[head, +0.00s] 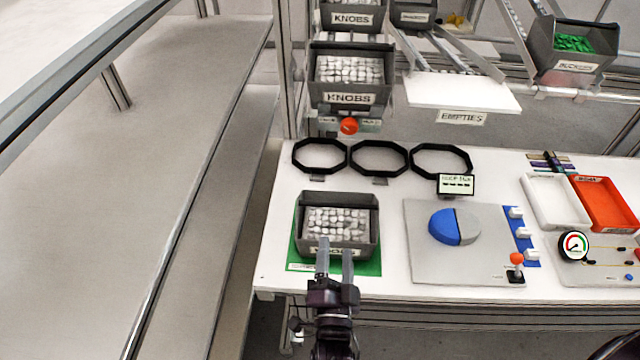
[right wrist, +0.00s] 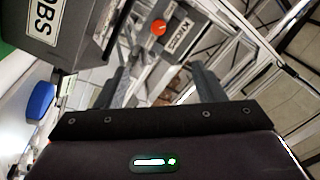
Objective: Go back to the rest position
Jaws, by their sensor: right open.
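My right gripper (head: 335,262) is open, its two fingers pointing away from me at the front edge of the white table. Its fingertips overlap the front of a grey bin of white knobs (head: 345,198) in the head view; I cannot tell whether they touch it. In the right wrist view the gripper (right wrist: 165,85) has nothing between its fingers, and the labelled bin (right wrist: 60,25) shows at upper left. The bin stands on a green mat (head: 368,268). My left gripper is not in view.
Three black octagonal rings (head: 378,158) lie behind the bin. Racked knob bins (head: 350,75) stand at the back.

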